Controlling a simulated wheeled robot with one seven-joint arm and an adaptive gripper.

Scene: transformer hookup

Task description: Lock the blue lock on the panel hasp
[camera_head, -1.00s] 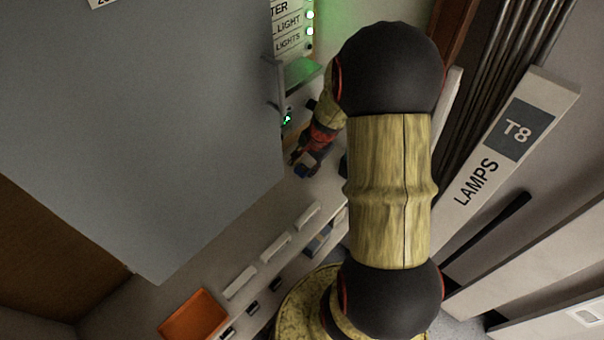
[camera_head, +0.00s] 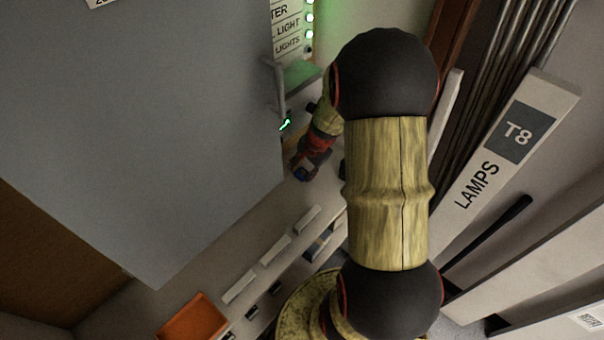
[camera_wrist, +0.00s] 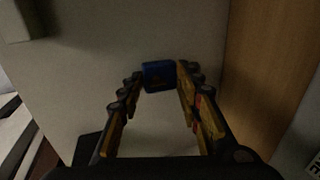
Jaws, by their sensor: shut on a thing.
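The blue lock (camera_wrist: 158,75) is held between the fingertips of my gripper (camera_wrist: 160,80) in the wrist view. A pale flat surface lies behind it. The lock's shackle cannot be made out. In the head view my gripper (camera_head: 306,167) is small and partly shaded, low beside the edge of the grey panel door (camera_head: 150,130), with a bit of the blue lock (camera_head: 302,174) at its tip. I cannot make out the panel hasp in either view.
The door's handle (camera_head: 279,85) stands near the lit label panel (camera_head: 287,28). An orange tray (camera_head: 194,318) and several white-fronted holders (camera_head: 275,251) lie below. A "LAMPS T8" box (camera_head: 505,150) stands right. A wooden surface (camera_wrist: 265,65) borders the right in the wrist view.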

